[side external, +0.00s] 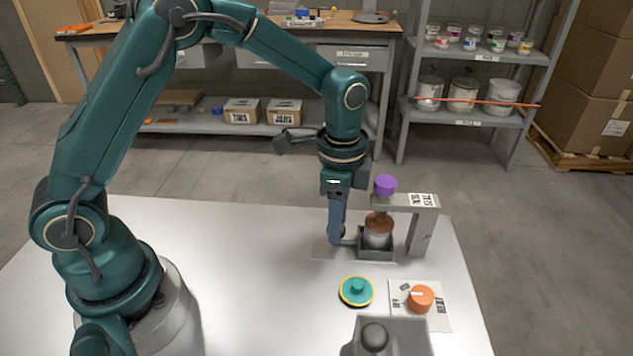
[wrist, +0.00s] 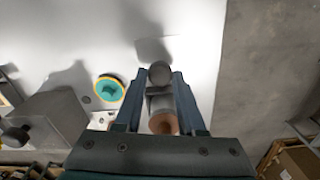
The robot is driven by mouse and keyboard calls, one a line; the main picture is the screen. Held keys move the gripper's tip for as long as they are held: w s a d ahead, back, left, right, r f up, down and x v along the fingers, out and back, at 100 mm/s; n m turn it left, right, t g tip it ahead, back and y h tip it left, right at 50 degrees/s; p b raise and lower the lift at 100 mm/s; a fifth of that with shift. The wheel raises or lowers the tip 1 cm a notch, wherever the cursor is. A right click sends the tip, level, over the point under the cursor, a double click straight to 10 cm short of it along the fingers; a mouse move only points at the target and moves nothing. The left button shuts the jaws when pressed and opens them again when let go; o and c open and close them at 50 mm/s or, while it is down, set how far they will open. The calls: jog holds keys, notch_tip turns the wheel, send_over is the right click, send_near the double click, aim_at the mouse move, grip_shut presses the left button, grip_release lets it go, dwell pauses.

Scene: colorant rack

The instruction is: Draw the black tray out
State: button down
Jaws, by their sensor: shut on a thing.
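The black tray (side external: 386,250) sits on a flat plate under the grey press frame (side external: 424,225). It holds a pale jar (side external: 378,240) with a brown top, which also shows in the wrist view (wrist: 163,124). My gripper (side external: 337,240) points down at the tray's left side. In the wrist view my gripper (wrist: 159,75) has its fingertips on either side of the tray's round grey knob (wrist: 159,71) and is shut on it. The fingers hide the knob in the side view.
A purple knob (side external: 385,185) tops the press, close right of my wrist. A teal disc with a yellow rim (side external: 357,291), an orange dial (side external: 421,298) and a grey box with a dark ball (side external: 374,337) stand in front. The table left of my gripper is clear.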

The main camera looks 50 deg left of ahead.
jog(key=shift+s+a, duration=2.6)
jog(key=shift+a, duration=0.1)
jog(key=c, duration=0.5)
grip_release()
jog(key=shift+r, duration=2.6)
